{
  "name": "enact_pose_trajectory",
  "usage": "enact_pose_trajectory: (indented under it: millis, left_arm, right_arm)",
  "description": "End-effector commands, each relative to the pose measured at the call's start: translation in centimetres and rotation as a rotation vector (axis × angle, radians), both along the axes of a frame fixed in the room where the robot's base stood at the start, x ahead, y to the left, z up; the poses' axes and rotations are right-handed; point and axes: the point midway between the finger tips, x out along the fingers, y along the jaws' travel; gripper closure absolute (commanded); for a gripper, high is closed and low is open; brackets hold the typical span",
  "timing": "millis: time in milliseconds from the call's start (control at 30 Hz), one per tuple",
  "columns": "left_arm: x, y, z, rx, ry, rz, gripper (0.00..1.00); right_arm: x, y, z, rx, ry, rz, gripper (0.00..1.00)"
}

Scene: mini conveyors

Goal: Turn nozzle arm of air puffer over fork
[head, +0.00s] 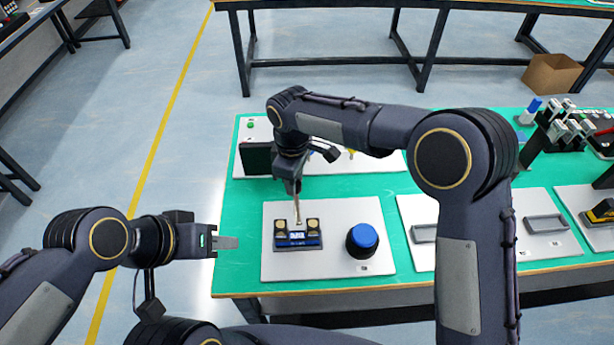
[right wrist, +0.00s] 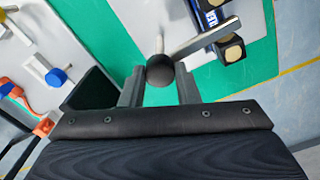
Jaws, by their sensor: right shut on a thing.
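My right gripper (head: 292,190) reaches down over the near white board. In the right wrist view its fingers (right wrist: 160,85) are shut on a black ball knob (right wrist: 160,70). A pale rod (right wrist: 160,44) and a grey bar (right wrist: 205,38) show beside the knob. In the head view a thin rod (head: 298,212) stands below this gripper, above a dark block (head: 298,241) with a blue label and gold round parts. I cannot tell which part is the nozzle or the fork. My left gripper (head: 226,243) is at the table's left edge, apart from the block; its jaw opening is unclear.
A blue-topped round button (head: 362,238) stands right of the block on the white board (head: 280,268). More boards with grey handles (head: 545,223) lie to the right. A dark upright panel (head: 256,159) stands behind. Green table surface (head: 240,195) is free to the left.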

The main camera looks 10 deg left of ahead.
Motion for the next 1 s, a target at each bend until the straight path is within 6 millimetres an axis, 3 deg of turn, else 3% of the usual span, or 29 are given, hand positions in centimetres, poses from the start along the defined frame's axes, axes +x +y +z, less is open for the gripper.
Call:
enact_pose_trajectory:
  millis: [567,600,733,1000]
  left_arm:
    - [0.00,0.00,0.17,0.000,0.000,0.000,0.64]
    - [0.00,0.00,0.17,0.000,0.000,0.000,0.64]
    - [0.00,0.00,0.17,0.000,0.000,0.000,0.64]
    - [0.00,0.00,0.17,0.000,0.000,0.000,0.64]
  right_arm:
    - [-0.17,0.80,0.06,0.002,-0.001,-0.018,1.00]
    - [-0.16,0.80,0.07,0.002,-0.001,-0.018,0.69]
    - [-0.17,0.79,0.06,0.001,-0.001,-0.018,0.52]
    - [-0.19,0.79,0.05,0.001,0.000,-0.017,0.49]
